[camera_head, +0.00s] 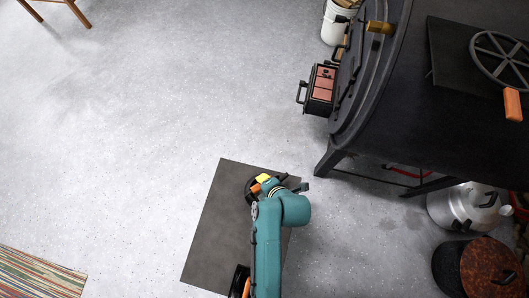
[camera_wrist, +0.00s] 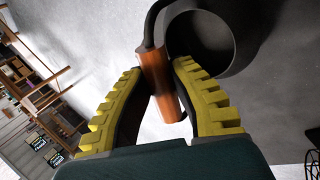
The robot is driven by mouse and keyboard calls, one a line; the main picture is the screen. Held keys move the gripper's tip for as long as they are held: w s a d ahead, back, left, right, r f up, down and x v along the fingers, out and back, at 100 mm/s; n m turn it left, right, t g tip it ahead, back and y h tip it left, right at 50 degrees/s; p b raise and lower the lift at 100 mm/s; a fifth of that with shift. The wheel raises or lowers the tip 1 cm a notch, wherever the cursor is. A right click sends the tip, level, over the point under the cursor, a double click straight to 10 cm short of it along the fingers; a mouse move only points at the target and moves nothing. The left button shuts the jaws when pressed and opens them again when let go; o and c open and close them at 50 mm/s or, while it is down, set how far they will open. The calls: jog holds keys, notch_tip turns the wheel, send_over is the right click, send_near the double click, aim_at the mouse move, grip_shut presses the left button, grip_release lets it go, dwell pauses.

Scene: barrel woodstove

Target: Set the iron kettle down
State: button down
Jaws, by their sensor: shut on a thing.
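My gripper (camera_wrist: 160,95) has yellow ridged fingers closed on the wooden grip (camera_wrist: 155,75) of the iron kettle. The kettle's dark round body (camera_wrist: 238,62) shows beyond the fingers in the wrist view, partly cut off at the top. In the head view, my gripper (camera_head: 268,183) is over the upper part of a dark grey mat on the floor (camera_head: 215,230). A small part of the black kettle (camera_head: 249,188) shows beside it; my arm hides the rest. I cannot tell whether the kettle touches the mat.
The black barrel stove (camera_head: 420,125) stands at the right, with a leg close to the mat's right side. A silver pot (camera_head: 455,205) and a black pot with a coppery lid (camera_head: 490,265) are at lower right. A striped rug (camera_head: 40,275) lies at lower left.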

jog(key=shift+w+f+b, duration=0.15)
jog(key=shift+f+b, duration=0.25)
jog(key=shift+f, duration=0.05)
dwell(0.3)
